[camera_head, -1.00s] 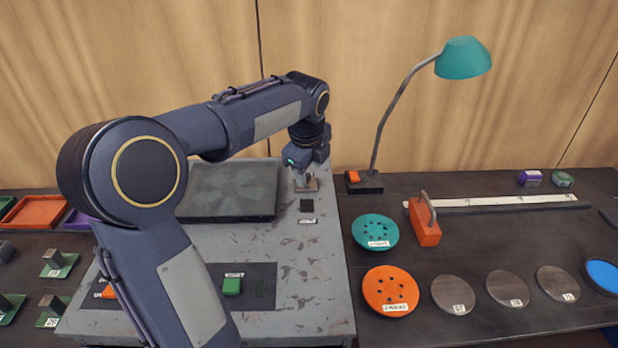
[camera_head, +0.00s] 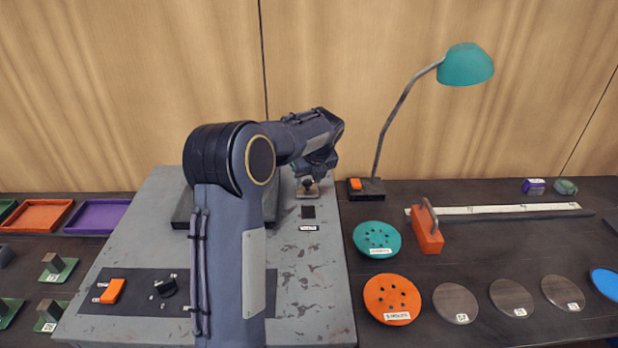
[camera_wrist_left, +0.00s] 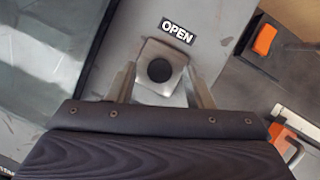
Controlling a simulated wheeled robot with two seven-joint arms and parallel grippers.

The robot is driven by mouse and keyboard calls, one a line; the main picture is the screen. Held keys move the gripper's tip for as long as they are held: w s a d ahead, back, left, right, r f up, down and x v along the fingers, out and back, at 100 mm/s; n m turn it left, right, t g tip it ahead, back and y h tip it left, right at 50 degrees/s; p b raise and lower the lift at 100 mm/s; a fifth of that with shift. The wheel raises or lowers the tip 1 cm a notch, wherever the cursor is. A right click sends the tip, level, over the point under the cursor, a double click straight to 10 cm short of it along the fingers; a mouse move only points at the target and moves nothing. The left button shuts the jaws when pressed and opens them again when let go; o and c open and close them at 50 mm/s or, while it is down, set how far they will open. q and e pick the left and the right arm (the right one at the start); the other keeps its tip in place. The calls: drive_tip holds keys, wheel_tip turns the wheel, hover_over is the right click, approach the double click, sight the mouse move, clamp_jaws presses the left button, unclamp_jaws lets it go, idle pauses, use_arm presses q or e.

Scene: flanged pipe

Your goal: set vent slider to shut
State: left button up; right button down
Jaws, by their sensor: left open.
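The vent slider (camera_head: 307,191) is a small pale metal plate at the back right of the grey bench top. In the left wrist view the slider (camera_wrist_left: 159,71) shows a round black knob, and a white label reading OPEN (camera_wrist_left: 177,31) lies just beyond it. My left gripper (camera_wrist_left: 160,88) is open, with one finger on each side of the slider plate; whether they touch it I cannot tell. In the head view my left gripper (camera_head: 311,180) is over the slider. A dark square (camera_head: 308,212) and a small unreadable label (camera_head: 309,228) lie in front of it.
A dark panel (camera_head: 185,222) lies left of the slider, partly hidden by my arm. A lamp base (camera_head: 366,190) stands close to the right.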

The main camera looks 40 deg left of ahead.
use_arm(q)
drive_tip(key=shift+c, duration=0.4)
clamp_jaws()
drive_tip(key=s+d+b, duration=0.1)
drive_tip(key=s+d, duration=0.1)
drive_tip(key=s, duration=0.1)
drive_tip(key=s+d, duration=0.3)
drive_tip(key=shift+s+d+b, duration=0.1)
drive_tip(key=shift+s+b, duration=0.05)
drive_tip(key=shift+b, duration=0.2)
drive_tip(key=shift+f, duration=0.1)
drive_tip(key=shift+o, duration=0.4)
unclamp_jaws()
drive_tip(key=shift+s+d, duration=0.1)
drive_tip(key=v, duration=0.8)
